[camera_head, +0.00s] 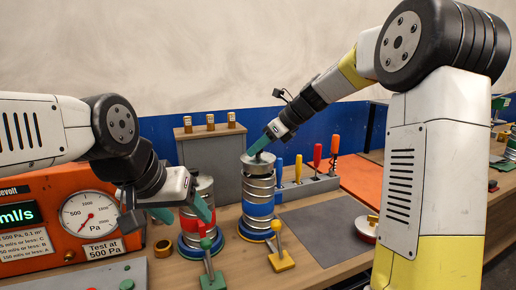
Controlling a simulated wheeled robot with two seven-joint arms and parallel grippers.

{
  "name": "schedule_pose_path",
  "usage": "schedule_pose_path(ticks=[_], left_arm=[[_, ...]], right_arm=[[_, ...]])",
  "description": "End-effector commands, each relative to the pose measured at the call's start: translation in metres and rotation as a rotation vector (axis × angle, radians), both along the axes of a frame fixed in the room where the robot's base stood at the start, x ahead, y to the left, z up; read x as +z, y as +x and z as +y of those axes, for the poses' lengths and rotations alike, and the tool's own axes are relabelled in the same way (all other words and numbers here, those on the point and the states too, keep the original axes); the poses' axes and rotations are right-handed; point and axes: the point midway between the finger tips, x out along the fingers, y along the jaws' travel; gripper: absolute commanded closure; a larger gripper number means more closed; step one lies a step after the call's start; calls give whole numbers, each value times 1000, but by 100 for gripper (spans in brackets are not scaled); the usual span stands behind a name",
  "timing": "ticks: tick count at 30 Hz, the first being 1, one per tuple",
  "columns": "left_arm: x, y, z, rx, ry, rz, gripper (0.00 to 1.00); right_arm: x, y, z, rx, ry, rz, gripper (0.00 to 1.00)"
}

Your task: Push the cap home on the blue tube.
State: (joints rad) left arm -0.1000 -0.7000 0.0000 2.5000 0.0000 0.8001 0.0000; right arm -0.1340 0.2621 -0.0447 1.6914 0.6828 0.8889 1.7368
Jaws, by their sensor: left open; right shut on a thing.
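The blue tube (259,209) is a ribbed silver duct with a blue band, standing upright on a round base. A grey disc-shaped cap (249,161) lies across its top; I cannot tell how deep it sits. My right gripper (259,149) comes down from the upper right and is shut on the cap at its middle, its teal fingers hiding the part they hold. My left gripper (182,211) is open in front of the red-banded tube (188,222), to the left of the blue tube, and partly hides it.
A yellow-knobbed lever (280,260) and a green-knobbed lever (210,272) stand in front of the tubes. An orange pressure gauge box (60,225) is at left. A tool rack (308,186) with screwdrivers stands behind right.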

Motion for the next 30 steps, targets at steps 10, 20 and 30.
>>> schedule_pose_path(ticks=[10,20,30], left_arm=[[0,0,0,0,0,0,37],[0,0,0,0,0,0,37],[0,0,0,0,0,0,37]], right_arm=[[-6,0,0,0,0,-2,100],[-15,0,0,0,2,1,100],[-24,0,0,-1,-1,1,100]])
